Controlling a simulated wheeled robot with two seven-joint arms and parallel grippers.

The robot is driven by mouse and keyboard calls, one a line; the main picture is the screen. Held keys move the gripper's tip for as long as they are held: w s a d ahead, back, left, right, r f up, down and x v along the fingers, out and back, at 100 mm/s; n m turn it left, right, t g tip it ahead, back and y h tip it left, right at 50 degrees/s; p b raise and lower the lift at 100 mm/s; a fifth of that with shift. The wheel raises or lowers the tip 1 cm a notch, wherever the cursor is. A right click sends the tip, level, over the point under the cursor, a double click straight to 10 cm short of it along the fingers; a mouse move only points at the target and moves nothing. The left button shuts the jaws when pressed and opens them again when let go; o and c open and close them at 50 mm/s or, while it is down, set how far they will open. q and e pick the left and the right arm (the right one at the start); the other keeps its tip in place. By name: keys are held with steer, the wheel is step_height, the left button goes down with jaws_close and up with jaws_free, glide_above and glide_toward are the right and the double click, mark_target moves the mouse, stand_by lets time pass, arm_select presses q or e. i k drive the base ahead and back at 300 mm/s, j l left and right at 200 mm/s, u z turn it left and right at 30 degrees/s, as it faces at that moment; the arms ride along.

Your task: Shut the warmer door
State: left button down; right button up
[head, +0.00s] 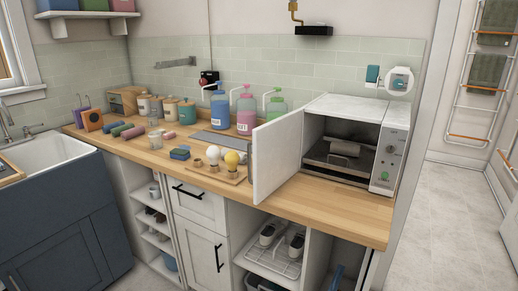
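The warmer (352,104) is a white box on the right end of the wooden counter, with a control panel (391,148) on its right side. Its white door (277,156) is hinged at the left and stands wide open, swung out toward the counter's front edge. Inside the warmer a rolled light grey towel (345,148) lies on a dark tray. Neither of my grippers shows in the head view.
The counter (340,203) in front of the warmer is bare. An open shelf with shoes (273,236) is below.

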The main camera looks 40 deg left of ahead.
mark_target(276, 144)
steer(key=j, duration=0.9)
steer(key=k+j, duration=0.15)
steer(key=j, duration=1.65)
steer(key=k+z, duration=0.05)
